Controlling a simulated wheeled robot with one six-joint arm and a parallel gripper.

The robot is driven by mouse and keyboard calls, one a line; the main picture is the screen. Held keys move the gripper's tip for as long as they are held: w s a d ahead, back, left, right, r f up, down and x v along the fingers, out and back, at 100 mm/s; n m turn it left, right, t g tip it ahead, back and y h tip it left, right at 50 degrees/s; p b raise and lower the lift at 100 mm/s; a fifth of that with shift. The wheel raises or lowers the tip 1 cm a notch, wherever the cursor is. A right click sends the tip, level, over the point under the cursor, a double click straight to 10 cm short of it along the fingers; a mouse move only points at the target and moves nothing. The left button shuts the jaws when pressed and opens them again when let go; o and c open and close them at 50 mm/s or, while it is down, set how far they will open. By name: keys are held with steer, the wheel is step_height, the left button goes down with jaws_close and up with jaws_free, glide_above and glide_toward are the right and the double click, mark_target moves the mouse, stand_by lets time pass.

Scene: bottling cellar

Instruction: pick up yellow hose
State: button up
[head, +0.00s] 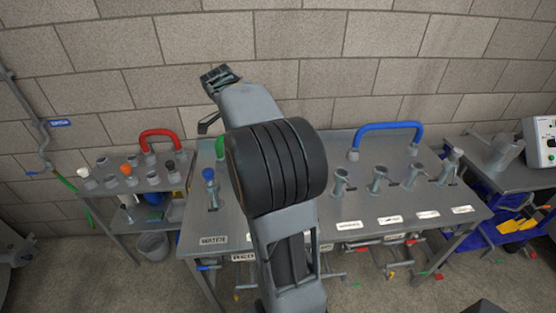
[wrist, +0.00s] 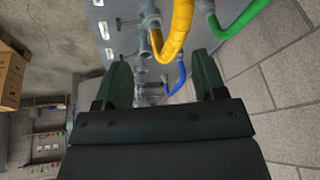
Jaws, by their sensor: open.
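The yellow hose (wrist: 181,28) shows in the wrist view at the top, a thick curved tube with one end near a grey pipe fitting. It lies beyond my fingertips, and its upper part is cut off by the frame edge. My gripper (wrist: 166,80) is open, with dark green fingers apart and nothing between them close up. In the head view my gripper (head: 219,76) is raised near the wall, above the table. The yellow hose is not seen in the head view, where my arm covers the middle of the table.
The grey table (head: 405,213) carries several upright fittings and a blue hose (head: 390,127). A green hose (wrist: 242,24) runs beside the yellow one. A red hose (head: 160,134) stands on a side bench (head: 122,187) at left. The brick wall (head: 390,75) is close behind.

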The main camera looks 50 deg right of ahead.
steer(key=d+f+m, duration=0.1)
steer(key=d, duration=0.2)
steer(key=d+f+m+p, duration=0.1)
steer(key=d+f+m, duration=0.1)
steer(key=d, duration=0.1)
steer(key=d+f+m+g, duration=0.1)
steer(key=d+f, duration=0.1)
steer(key=d, duration=0.1)
steer(key=shift+s+d+f+m+h+p, duration=0.2)
steer(key=shift+f+m+h+p, duration=0.1)
steer(key=shift+m, duration=0.1)
steer(key=shift+p+x, duration=1.05)
steer(key=shift+x, duration=2.2)
steer(key=shift+c, duration=0.3)
steer(key=c, duration=0.9)
steer(key=shift+r, duration=0.1)
steer(key=shift+c, duration=0.2)
steer(key=shift+r, duration=0.1)
